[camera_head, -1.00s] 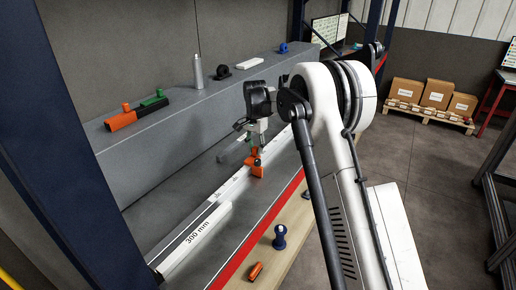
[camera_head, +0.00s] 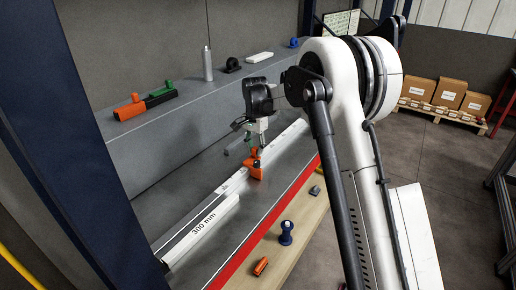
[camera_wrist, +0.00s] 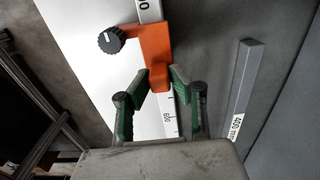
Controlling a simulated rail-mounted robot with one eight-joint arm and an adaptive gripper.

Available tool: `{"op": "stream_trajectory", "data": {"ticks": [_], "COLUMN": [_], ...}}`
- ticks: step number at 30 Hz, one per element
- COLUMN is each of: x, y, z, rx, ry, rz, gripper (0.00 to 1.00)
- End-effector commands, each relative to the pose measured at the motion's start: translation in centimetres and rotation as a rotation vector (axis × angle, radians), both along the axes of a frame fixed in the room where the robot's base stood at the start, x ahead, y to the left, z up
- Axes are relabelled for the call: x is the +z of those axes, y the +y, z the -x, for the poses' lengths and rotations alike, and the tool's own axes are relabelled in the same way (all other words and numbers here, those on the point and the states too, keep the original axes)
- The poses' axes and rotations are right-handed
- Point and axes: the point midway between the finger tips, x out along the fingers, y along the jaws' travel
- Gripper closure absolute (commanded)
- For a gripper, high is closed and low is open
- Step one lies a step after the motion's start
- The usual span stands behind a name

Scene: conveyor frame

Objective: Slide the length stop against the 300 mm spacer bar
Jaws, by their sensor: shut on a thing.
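The orange length stop (camera_head: 254,170) sits on the white scale rail. It also shows in the wrist view (camera_wrist: 155,45), with a black knob (camera_wrist: 111,39) on its left side. The white 300 mm spacer bar (camera_head: 203,230) lies along the rail at the near left, and a short gap shows between its far end and the stop. My gripper (camera_head: 257,151) reaches down onto the stop from above. In the wrist view its green-padded fingers (camera_wrist: 162,90) are shut on the stop's upright tab.
A grey 400 mm bar (camera_wrist: 247,85) lies right of the rail in the wrist view. A blue knob-like piece (camera_head: 286,232) and an orange piece (camera_head: 261,266) lie on the wooden ledge. An orange, black and green part (camera_head: 146,104) and a grey cylinder (camera_head: 207,64) are on the raised back ledge.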

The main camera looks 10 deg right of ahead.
Motion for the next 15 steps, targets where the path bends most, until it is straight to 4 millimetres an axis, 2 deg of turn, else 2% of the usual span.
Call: {"op": "stream_trajectory", "data": {"ticks": [15], "x": [0.1], "y": [2.3], "z": [2.2], "rx": [0.002], "ry": [-0.001], "rz": [-0.001], "gripper": [1.0]}}
